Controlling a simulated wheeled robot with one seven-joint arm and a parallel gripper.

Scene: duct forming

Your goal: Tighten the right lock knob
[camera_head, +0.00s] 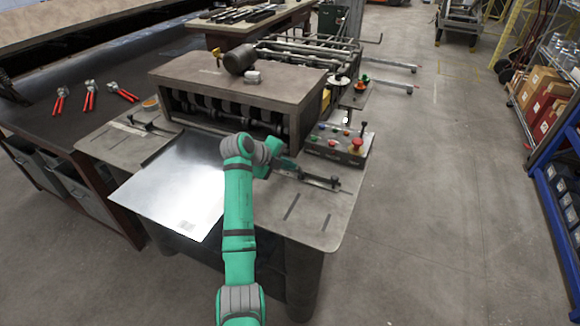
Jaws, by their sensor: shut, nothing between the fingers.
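My green and grey arm reaches over the machine table (310,218). My gripper (288,165) is small and dark in this view, at the left end of the right guide rail (312,179). It looks shut and empty, and its fingertips are hard to make out. A small dark knob (335,183) stands near the right end of that rail, apart from my gripper; I cannot tell from here whether it is the lock knob or how tight it is. My wrist and gripper may hide another knob at the rail's near-left part.
A shiny metal sheet (175,185) lies left of my arm, its edge toward the roller machine (235,95). A control box (338,145) with a red button stands behind the rail. Red-handled pliers (90,95) lie on the left bench.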

